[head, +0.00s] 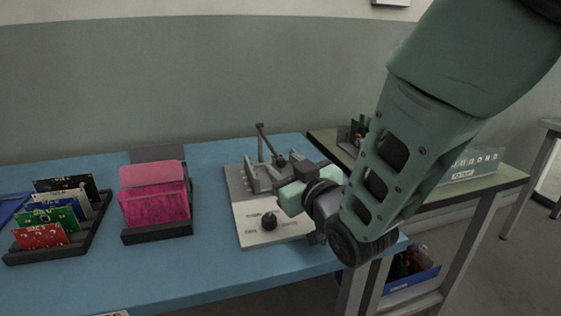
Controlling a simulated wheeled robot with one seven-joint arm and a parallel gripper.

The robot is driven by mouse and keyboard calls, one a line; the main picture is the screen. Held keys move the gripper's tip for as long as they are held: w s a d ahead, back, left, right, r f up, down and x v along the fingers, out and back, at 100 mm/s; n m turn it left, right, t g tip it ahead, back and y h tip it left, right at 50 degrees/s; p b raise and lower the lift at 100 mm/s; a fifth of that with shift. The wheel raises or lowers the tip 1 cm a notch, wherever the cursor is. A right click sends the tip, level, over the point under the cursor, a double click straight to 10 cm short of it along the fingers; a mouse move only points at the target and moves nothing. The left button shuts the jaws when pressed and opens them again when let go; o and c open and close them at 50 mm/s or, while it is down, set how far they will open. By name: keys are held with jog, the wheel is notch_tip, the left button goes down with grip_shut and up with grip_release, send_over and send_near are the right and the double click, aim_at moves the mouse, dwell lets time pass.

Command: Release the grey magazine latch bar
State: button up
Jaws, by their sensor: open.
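A fixture with a light base plate (262,228) stands on the blue table, with grey metal blocks at its back. A thin dark grey lever bar (262,142) rises from those blocks, tilted, with a small knob at its top. It looks like the latch bar, though I cannot be sure. My gripper (284,174) is over the right part of the fixture, just right of and nearer than the lever. It is open. My wrist hides the fixture's right side, and I cannot tell whether the fingers touch anything.
A rack of pink bags (156,205) and a rack of circuit boards (45,232) stand left on the blue table (205,264). A green-topped side table (488,180) with bins is at right, partly behind my arm. The table is clear between pink rack and fixture.

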grip_shut()
jog(key=shift+r, duration=0.15)
